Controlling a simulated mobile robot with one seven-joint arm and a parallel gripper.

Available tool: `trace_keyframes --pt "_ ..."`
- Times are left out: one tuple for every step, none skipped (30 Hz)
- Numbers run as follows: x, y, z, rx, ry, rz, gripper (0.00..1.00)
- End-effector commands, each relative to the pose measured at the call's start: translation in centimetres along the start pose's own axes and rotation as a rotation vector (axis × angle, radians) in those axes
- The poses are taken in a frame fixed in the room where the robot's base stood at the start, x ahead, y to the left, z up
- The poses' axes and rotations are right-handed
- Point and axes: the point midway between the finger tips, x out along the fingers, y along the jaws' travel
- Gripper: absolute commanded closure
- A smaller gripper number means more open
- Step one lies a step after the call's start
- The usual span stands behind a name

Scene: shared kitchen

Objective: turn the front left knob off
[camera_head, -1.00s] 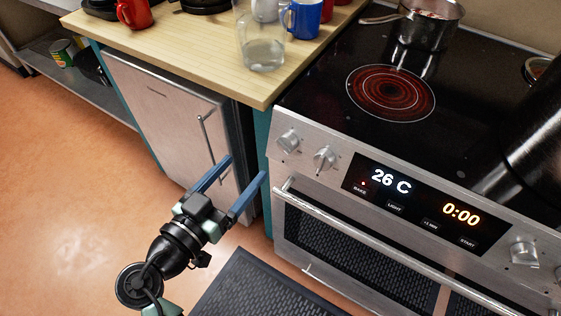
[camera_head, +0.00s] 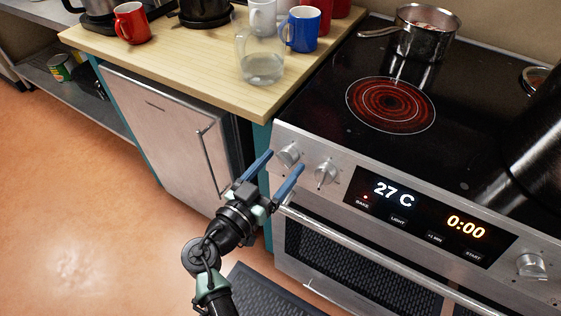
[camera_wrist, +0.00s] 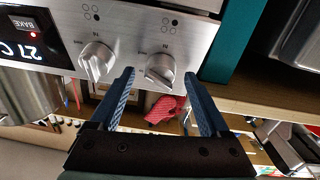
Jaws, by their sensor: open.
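Two silver knobs are on the left of the stove's front panel: an outer knob (camera_head: 288,154) nearest the counter and an inner knob (camera_head: 325,173) beside the display. In the wrist view the outer knob (camera_wrist: 160,70) is at the right with its grip bar tilted, and the inner knob (camera_wrist: 97,60) is at the left. In the wrist view the fingertips (camera_wrist: 159,74) lie either side of that knob; contact is unclear.
One burner (camera_head: 391,104) glows red at the cooktop's left front. A pot (camera_head: 425,34) stands behind it. The oven handle (camera_head: 350,242) runs below the panel. The counter (camera_head: 190,64) at left holds a glass jug (camera_head: 261,66) and mugs. Open floor lies at left.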

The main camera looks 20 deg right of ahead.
Motion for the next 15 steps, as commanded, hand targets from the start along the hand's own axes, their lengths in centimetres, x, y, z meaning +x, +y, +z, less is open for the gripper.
trace_keyframes --pt "0.33 0.00 -0.02 0.000 0.000 0.000 0.20" --pt "0.45 -0.01 -0.01 0.000 0.000 -0.001 0.20" --pt "0.56 -0.02 0.00 0.000 0.000 -0.001 0.20" --pt "0.62 -0.02 0.01 0.000 -0.001 -0.002 0.20" --pt "0.66 -0.02 0.02 0.000 -0.001 -0.002 0.20" --pt "0.68 -0.02 0.03 0.000 -0.001 -0.002 0.20" --pt "0.68 -0.03 0.03 0.000 -0.001 -0.002 0.20" --pt "0.67 -0.02 0.03 0.000 -0.001 -0.002 0.20" --pt "0.66 -0.03 0.03 0.000 -0.001 -0.002 0.20" --pt "0.66 -0.03 0.03 0.000 -0.001 -0.002 0.20" --pt "0.66 -0.03 0.03 0.000 -0.001 -0.002 0.20" --pt "0.65 -0.03 0.03 0.000 -0.001 -0.002 0.25" --pt "0.65 -0.03 0.02 0.000 -0.001 -0.002 0.31" --pt "0.64 -0.03 0.02 0.000 -0.001 -0.002 0.36" --pt "0.64 -0.03 0.02 0.000 -0.001 -0.002 0.43"
